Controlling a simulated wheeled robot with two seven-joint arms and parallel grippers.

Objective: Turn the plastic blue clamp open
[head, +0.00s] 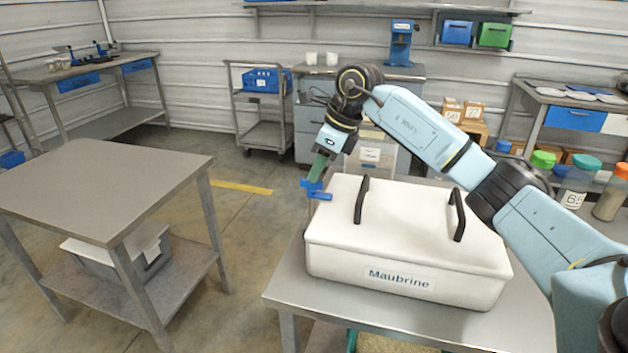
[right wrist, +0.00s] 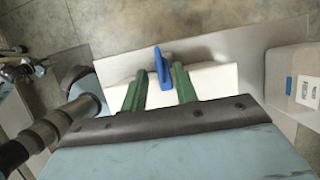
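The blue clamp (head: 316,190) sits at the left end of the white hopper (head: 340,258) labelled "Maubrine", near its top edge. In the right wrist view the clamp (right wrist: 162,66) is an upright blue lever standing between and slightly beyond the green fingertips. My right gripper (head: 320,166) reaches down over the clamp from above. Its green fingers, clear in the right wrist view (right wrist: 160,72), are apart, with a gap on each side of the clamp. Whether a finger touches it is hard to tell. My left gripper is in neither view.
The hopper's lid carries two black handles (head: 362,200). The hopper stands on a grey metal table (head: 300,288). A bare table (head: 105,185) stands at the left, with open floor between. Jars (head: 580,180) stand at the right, behind my right arm.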

